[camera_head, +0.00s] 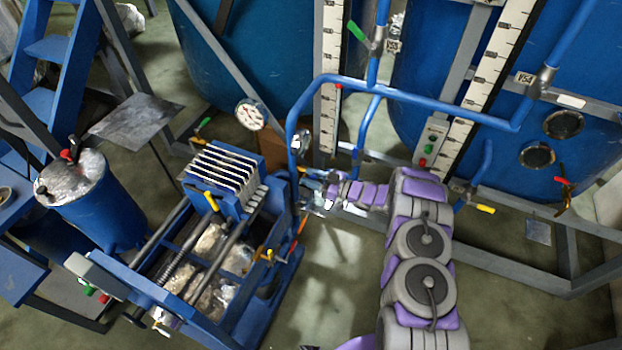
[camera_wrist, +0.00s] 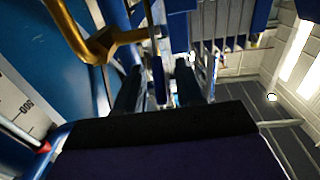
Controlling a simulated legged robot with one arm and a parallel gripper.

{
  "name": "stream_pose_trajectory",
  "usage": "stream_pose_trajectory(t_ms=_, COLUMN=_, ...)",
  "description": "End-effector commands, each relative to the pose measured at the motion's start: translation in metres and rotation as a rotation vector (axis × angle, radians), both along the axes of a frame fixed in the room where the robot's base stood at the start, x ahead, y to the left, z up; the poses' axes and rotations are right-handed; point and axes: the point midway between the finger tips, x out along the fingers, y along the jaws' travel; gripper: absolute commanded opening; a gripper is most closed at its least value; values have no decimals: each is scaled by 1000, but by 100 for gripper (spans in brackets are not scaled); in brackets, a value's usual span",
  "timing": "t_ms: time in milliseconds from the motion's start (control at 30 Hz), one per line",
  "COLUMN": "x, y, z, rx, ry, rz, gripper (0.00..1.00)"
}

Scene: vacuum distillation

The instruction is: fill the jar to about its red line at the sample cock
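My gripper (camera_head: 318,192) is at the left end of my arm, beside the right end of the filter press (camera_head: 225,178) and under blue pipes. In the wrist view its two dark fingers (camera_wrist: 158,86) stand apart, with a narrow blue bar showing in the gap; I cannot tell whether that bar is between them or behind. I cannot make out a jar or its red line in either view. A brass cock with a red handle (camera_head: 565,190) is on the right tank; I cannot tell whether it is the sample cock. A brass bent pipe (camera_wrist: 100,42) is close by in the wrist view.
Blue pipes (camera_head: 400,95) with valves cross above my gripper. Two blue tanks (camera_head: 430,85) with white level scales stand behind. A blue drum (camera_head: 95,205) and ladder (camera_head: 50,48) are at left. Bare floor (camera_head: 335,270) lies between the press and my arm.

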Motion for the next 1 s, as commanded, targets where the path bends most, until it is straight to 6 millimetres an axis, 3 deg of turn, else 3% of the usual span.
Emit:
stream_pose_trajectory(t_ms=267, x=1, y=1, z=0, rx=0, ry=0, rz=-1, gripper=37)
stream_pose_trajectory(t_ms=667, x=1, y=1, z=0, rx=-1, ry=0, rz=-1, gripper=1)
stream_pose_trajectory(t_ms=1000, x=1, y=1, z=0, rx=-1, ry=0, rz=-2, gripper=0)
